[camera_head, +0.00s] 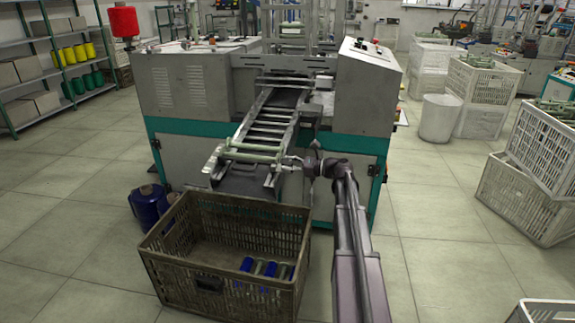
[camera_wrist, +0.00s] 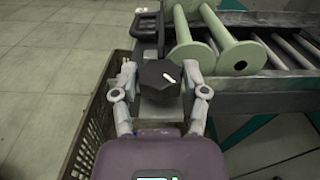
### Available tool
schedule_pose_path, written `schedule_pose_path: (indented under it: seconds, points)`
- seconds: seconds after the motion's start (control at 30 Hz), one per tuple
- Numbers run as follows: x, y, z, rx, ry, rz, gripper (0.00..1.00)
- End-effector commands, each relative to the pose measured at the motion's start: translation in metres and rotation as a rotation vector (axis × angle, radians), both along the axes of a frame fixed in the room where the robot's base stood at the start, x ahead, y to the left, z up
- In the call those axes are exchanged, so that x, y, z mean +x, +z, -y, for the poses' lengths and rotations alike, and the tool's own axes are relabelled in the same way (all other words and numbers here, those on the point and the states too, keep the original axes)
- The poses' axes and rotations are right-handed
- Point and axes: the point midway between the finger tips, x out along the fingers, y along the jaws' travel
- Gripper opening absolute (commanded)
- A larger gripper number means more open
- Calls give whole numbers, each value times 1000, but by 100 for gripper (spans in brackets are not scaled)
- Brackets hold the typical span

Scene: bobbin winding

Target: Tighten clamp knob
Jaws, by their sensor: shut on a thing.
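In the wrist view a dark, many-sided clamp knob (camera_wrist: 159,79) with a white mark on its face sits between the two fingers of my gripper (camera_wrist: 160,82). The fingers are shut on the knob from both sides. A grey block shows just below the knob, and a black clamp part (camera_wrist: 147,32) lies behind it. In the head view my gripper (camera_head: 296,163) is at the lower right end of the sloped roller chute (camera_head: 268,128). The knob is too small to make out there.
Pale green bobbins (camera_wrist: 232,50) lie at the chute end beside the knob. A brown crate (camera_head: 175,262) with blue and pale bobbins stands on the floor below. A blue spool (camera_head: 149,207) stands left of it. White crates (camera_head: 520,195) stand at right; the floor between is clear.

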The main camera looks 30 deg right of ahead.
Motion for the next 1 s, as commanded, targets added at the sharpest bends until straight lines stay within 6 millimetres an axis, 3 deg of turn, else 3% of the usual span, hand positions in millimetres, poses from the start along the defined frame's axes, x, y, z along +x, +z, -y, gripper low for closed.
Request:
schedule_pose_path:
  seconds: [0.47, 1.0]
  points:
    - [-2, -1, -2, 14, -83, 11, 10]
    - [-4, -2, -6, 70, -453, 55, 10]
